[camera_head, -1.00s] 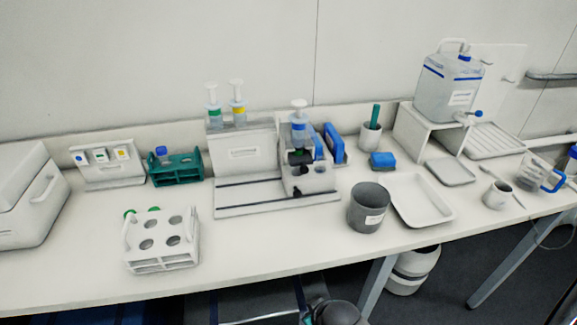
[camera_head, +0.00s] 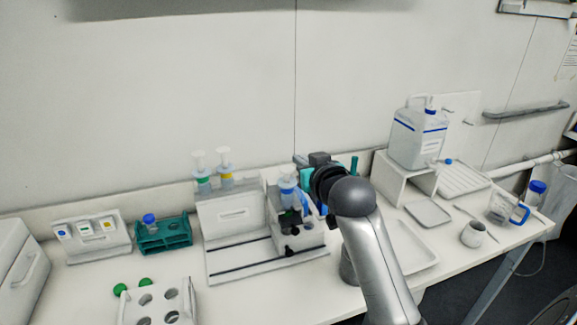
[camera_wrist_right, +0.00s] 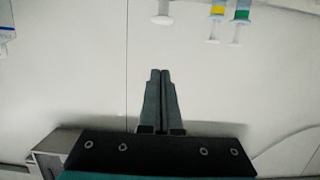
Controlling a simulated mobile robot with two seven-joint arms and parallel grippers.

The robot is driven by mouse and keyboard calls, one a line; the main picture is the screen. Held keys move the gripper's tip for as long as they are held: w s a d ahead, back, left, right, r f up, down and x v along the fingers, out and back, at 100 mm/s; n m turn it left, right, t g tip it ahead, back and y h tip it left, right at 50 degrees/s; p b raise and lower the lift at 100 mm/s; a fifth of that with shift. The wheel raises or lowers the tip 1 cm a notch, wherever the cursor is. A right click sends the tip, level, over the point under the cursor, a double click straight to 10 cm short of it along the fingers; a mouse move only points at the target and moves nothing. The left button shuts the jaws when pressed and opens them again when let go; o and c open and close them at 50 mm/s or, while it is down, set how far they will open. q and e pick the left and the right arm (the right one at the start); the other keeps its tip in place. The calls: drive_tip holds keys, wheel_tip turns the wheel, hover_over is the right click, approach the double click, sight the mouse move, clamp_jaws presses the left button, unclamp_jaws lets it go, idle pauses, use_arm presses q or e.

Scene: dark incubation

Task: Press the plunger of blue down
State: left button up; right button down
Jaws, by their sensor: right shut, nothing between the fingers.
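The blue-banded syringe (camera_head: 288,187) stands upright in the white pump-like stand (camera_head: 306,238), its pale plunger top (camera_head: 287,170) uppermost. My right gripper (camera_head: 298,160) is shut and empty, close to the right of the plunger top and at about its height or slightly above. The exact gap cannot be told. In the right wrist view the shut fingers (camera_wrist_right: 160,75) point toward a pale plunger (camera_wrist_right: 163,17) at the top edge, apart from it; that picture appears upside down. My left gripper is not in view.
A green-banded syringe (camera_head: 202,182) and a yellow-banded one (camera_head: 226,178) stand behind the stand, to the left. A teal rack (camera_head: 163,240) and a white holed rack (camera_head: 158,305) are further left. My right forearm covers the bench right of the stand.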

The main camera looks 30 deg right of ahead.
hover_over(289, 173)
drive_tip(key=f, duration=0.2)
drive_tip(key=shift+s+a+f, duration=0.1)
drive_tip(key=shift+s+f, duration=0.05)
drive_tip(key=shift+f, duration=0.45)
drive_tip(key=shift+s+a+f, duration=0.1)
drive_tip(key=shift+f, duration=0.5)
drive_tip(key=shift+f+p, duration=0.3)
drive_tip(key=shift+f, duration=0.55)
wheel_tip(289, 173, down, 3)
drive_tip(key=shift+r+b, duration=0.2)
drive_tip(key=shift+b, duration=0.15)
drive_tip(key=shift+r, duration=0.2)
